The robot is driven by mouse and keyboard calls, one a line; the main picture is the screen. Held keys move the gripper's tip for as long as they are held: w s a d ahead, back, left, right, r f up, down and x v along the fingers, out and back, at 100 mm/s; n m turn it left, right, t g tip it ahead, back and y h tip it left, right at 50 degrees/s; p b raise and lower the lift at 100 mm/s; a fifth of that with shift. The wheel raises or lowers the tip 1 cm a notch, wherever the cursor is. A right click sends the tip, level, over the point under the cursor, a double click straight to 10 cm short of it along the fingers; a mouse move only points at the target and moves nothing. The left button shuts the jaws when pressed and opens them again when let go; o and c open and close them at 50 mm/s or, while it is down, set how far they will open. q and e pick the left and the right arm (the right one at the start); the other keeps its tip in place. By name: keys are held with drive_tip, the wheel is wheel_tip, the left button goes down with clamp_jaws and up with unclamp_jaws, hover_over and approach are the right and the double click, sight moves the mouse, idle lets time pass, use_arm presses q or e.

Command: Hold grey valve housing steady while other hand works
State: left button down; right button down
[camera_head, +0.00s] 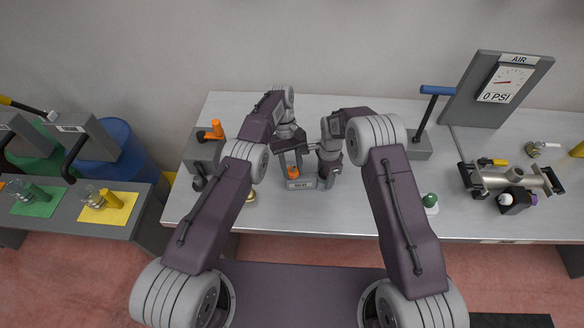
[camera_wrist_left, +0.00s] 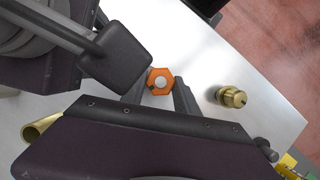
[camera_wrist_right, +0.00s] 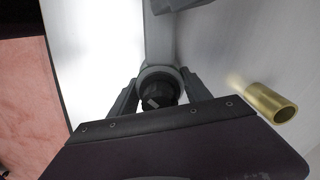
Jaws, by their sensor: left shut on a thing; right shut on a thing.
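The grey valve housing (camera_head: 302,184) stands on the bench in front of me, with a label on its front. An orange hexagonal part (camera_head: 293,171) with a pale round centre sits on its left side; it also shows in the left wrist view (camera_wrist_left: 160,82). My left gripper (camera_head: 291,164) points down with its fingers shut on the orange part. My right gripper (camera_head: 329,168) is shut on the grey round part of the housing, which shows in the right wrist view (camera_wrist_right: 158,80) with a dark centre. My fingers and wrists hide part of the housing.
A brass fitting (camera_wrist_left: 232,97) and a brass tube (camera_wrist_right: 272,103) lie near the grippers. A stand with an orange handle (camera_head: 212,134) is at left, a blue-handled lever (camera_head: 430,110) and the air gauge (camera_head: 505,85) at right. A metal assembly (camera_head: 505,180) lies far right.

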idle(0.3)
use_arm(q)
drive_tip(key=c, duration=0.9)
unclamp_jaws()
drive_tip(key=shift+s, duration=0.1)
drive_tip(key=shift+n, duration=0.3)
